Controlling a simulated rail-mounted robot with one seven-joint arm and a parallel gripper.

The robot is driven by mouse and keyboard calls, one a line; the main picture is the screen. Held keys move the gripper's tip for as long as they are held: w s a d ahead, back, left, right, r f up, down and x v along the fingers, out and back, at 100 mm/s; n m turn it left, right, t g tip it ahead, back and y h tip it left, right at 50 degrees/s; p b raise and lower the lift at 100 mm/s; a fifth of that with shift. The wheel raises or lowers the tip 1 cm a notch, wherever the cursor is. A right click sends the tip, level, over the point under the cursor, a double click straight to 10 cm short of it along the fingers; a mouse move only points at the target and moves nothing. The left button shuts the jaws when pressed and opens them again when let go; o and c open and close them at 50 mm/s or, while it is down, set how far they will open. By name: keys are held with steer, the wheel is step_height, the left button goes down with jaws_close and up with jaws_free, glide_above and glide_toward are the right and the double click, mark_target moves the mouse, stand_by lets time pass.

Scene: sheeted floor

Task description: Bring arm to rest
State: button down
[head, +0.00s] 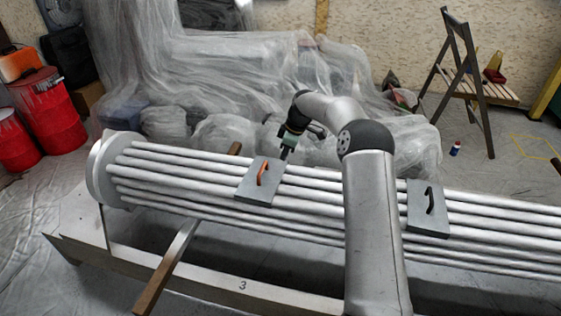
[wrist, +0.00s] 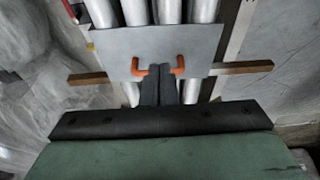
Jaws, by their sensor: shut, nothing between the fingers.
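My arm reaches over the bundle of pale pipes (head: 310,205) in the head view. My gripper (head: 284,156) hangs near the far edge of a grey plate (head: 254,190) with an orange handle (head: 263,173). In the wrist view my gripper (wrist: 158,72) points at that plate (wrist: 200,42), its fingers together and empty. The orange handle (wrist: 180,66) shows on both sides of the fingertips, and its middle is hidden behind them. I cannot tell whether the fingertips touch the handle.
A second plate (head: 419,222) with a black handle (head: 430,201) lies on the pipes to the right. Plastic-sheeted heaps (head: 240,80) stand behind. Red drums (head: 50,115) are at left, a folding wooden chair (head: 467,85) at right. A wooden bar (head: 165,272) crosses under the pipes.

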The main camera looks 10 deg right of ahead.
steer(key=s+a+r+m+h+p, duration=0.15)
steer(key=s+r+p, duration=0.35)
steer(key=s+r, duration=0.55)
steer(key=s+a+r+m+h+p, duration=0.1)
steer(key=s+a+r+m+p, duration=0.3)
steer(key=s+r, duration=0.65)
steer(key=s+r+m+p, duration=0.2)
steer(key=s+p, duration=0.1)
steer(key=s, duration=0.6)
steer(key=s+d+r+m+p, duration=0.1)
steer(key=s+r+m+p, duration=0.2)
steer(key=s, duration=0.6)
steer(key=s+d+r+m+g+p, duration=0.1)
steer(key=s+r+m+p, duration=0.1)
steer(key=s, duration=0.7)
steer(key=shift+d+r+p, duration=0.2)
steer(key=shift+r+p, duration=0.15)
steer(key=shift+p, duration=0.55)
steer(key=shift+h, duration=0.25)
